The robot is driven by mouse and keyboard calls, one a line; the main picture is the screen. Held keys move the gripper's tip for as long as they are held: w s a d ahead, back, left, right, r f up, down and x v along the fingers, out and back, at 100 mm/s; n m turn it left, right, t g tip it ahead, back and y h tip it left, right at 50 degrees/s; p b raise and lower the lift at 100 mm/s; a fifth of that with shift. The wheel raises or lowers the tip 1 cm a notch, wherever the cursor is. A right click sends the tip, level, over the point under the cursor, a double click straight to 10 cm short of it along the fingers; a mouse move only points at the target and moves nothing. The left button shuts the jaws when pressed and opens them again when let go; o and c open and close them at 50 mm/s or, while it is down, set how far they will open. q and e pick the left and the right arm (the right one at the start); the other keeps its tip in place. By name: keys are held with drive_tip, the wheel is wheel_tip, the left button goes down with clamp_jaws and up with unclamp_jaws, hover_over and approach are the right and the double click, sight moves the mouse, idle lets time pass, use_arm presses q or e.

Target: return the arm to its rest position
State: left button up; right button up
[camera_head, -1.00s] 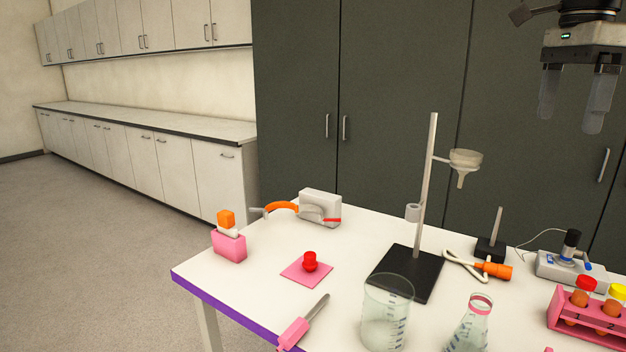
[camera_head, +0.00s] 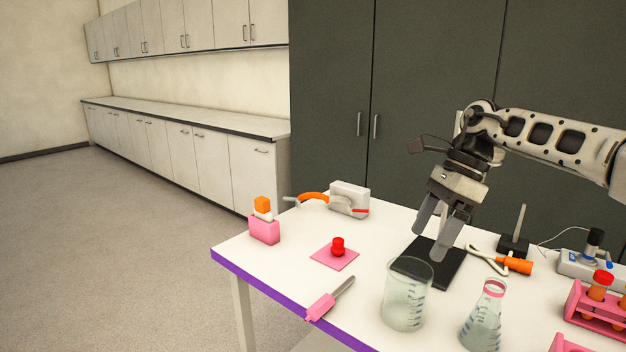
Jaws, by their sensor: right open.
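My right gripper (camera_head: 440,232) is open and empty, its fingers pointing down in front of the black stand base (camera_head: 451,268) in the head view. The fingertips look above the table, behind the beaker. My right arm reaches in from the right edge and hides the stand's rod and funnel. My left gripper is not in view.
A glass beaker (camera_head: 406,297), a flask (camera_head: 483,318) and a pink tube rack (camera_head: 592,308) stand at the front right. A small red object (camera_head: 338,246) sits on a pink square (camera_head: 334,259). A pink-handled tool (camera_head: 328,301) lies near the table's front edge.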

drive_tip(key=s+a+f+m+t+y, duration=0.2)
drive_tip(key=s+a+f+m+y, duration=0.3)
drive_tip(key=a, duration=0.5)
drive_tip(key=s+a+f+m+t+y, duration=0.1)
drive_tip(key=s+a+f+m+y, duration=0.3)
drive_tip(key=a+m, duration=0.45)
drive_tip(key=s+a+f+m+t+y, duration=0.2)
drive_tip(key=s+a+f+m+y, duration=0.4)
drive_tip(key=a, duration=0.5)
drive_tip(key=w+d+f+m+t+h, duration=0.1)
drive_tip(key=d+f+m+t+h, duration=0.85)
drive_tip(key=m, duration=0.95)
drive_tip(key=s+d+f+m+g+h, duration=0.3)
drive_tip(key=s+d+f+m+h, duration=0.4)
drive_tip(key=s+d+f+m, duration=0.5)
drive_tip(key=s+d, duration=0.1)
drive_tip(key=d, duration=0.2)
drive_tip(key=shift+s+d+f, duration=0.25)
drive_tip(key=shift+s+f, duration=0.1)
